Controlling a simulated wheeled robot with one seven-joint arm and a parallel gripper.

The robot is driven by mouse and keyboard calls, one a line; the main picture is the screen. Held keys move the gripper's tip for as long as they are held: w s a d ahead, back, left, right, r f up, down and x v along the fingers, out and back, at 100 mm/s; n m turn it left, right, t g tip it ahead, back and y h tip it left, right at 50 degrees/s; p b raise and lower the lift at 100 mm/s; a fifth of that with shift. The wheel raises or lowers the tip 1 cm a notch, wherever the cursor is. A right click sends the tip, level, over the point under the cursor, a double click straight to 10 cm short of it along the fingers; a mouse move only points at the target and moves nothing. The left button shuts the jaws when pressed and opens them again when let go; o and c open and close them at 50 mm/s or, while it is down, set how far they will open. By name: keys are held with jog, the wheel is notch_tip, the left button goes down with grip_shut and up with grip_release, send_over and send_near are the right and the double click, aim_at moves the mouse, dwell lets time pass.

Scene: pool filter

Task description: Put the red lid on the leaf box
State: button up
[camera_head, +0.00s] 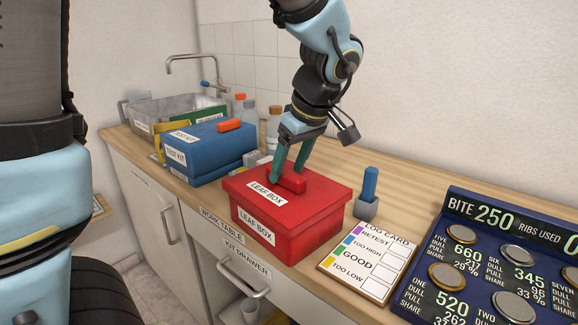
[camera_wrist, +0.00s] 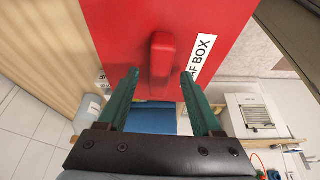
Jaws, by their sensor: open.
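The red leaf box (camera_head: 312,228) stands on the wooden work table. The red lid (camera_head: 325,194) lies flat on top of it, covering it, with its edges lined up with the box walls. The lid has a LEAF BOX label and a raised red handle (camera_head: 291,183). My gripper (camera_head: 287,174) is open, with its green fingers pointing down at the handle. In the wrist view, the fingertips (camera_wrist: 160,73) lie on either side of the handle (camera_wrist: 162,55), with a gap on each side. The box's inside is hidden.
A blue test kit box (camera_head: 205,150) and a grey basin (camera_head: 170,108) stand to the left, with bottles behind. A small grey holder with a blue block (camera_head: 368,195), a log card (camera_head: 368,262) and a dark scoreboard (camera_head: 500,265) are on the right.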

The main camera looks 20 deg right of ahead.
jog(key=b+v, duration=0.1)
jog(key=v, duration=0.9)
jog(key=shift+s+r, duration=0.2)
jog(key=shift+r, duration=0.1)
